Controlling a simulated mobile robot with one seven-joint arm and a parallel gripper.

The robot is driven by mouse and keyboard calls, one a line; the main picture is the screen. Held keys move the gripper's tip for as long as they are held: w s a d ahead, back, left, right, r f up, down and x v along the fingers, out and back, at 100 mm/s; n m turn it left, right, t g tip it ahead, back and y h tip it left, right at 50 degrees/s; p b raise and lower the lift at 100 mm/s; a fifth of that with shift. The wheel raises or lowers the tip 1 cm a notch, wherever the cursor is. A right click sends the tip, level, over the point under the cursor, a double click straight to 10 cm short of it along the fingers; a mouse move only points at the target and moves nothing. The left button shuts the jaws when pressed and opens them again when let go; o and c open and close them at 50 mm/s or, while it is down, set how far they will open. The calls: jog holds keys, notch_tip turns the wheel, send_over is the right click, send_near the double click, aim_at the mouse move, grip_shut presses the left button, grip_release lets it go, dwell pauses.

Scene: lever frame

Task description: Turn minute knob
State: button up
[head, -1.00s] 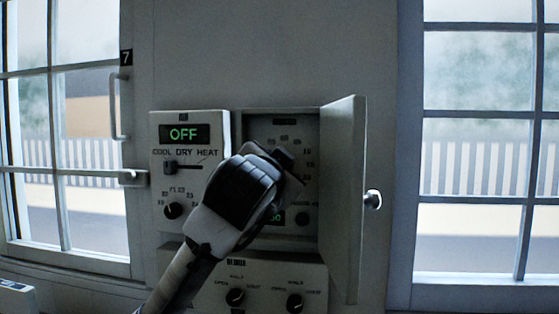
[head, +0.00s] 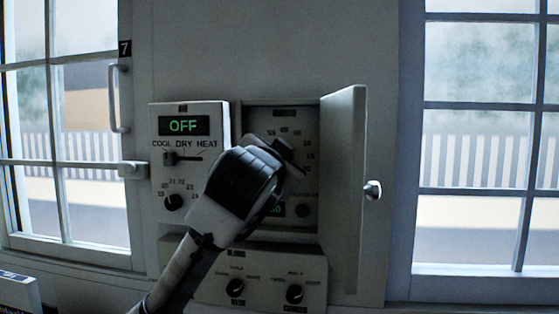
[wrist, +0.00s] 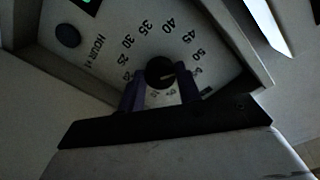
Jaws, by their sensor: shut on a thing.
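The minute knob (wrist: 160,70) is a dark round knob at the middle of a dial marked up to 50 and beyond, with a pale mark toward its right side in the wrist view. My gripper (wrist: 161,84) has one finger on each side of it and is shut on it. In the head view my gripper (head: 284,157) reaches into the open recessed timer box (head: 311,135) and hides the knob and part of the dial. A green display (head: 276,210) is partly covered below my gripper.
The box's door (head: 342,190) stands open at the right, its round handle (head: 372,190) outward. A smaller dark knob (wrist: 67,35) shares the timer panel. Left is a panel reading OFF (head: 182,126); below, a panel with two knobs (head: 294,294). Windows flank the wall.

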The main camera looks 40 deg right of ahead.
jog(key=n+b, duration=0.2)
jog(key=n, duration=0.9)
jog(key=shift+s+t+b, duration=0.1)
jog(key=shift+t+b, duration=0.2)
jog(key=shift+n, duration=0.4)
jog(key=o, duration=1)
jog(key=b+v, duration=0.4)
jog(key=v, duration=0.9)
jog(key=shift+s+a+b, duration=0.25)
jog(key=shift+b, duration=0.1)
jog(key=shift+f, duration=0.1)
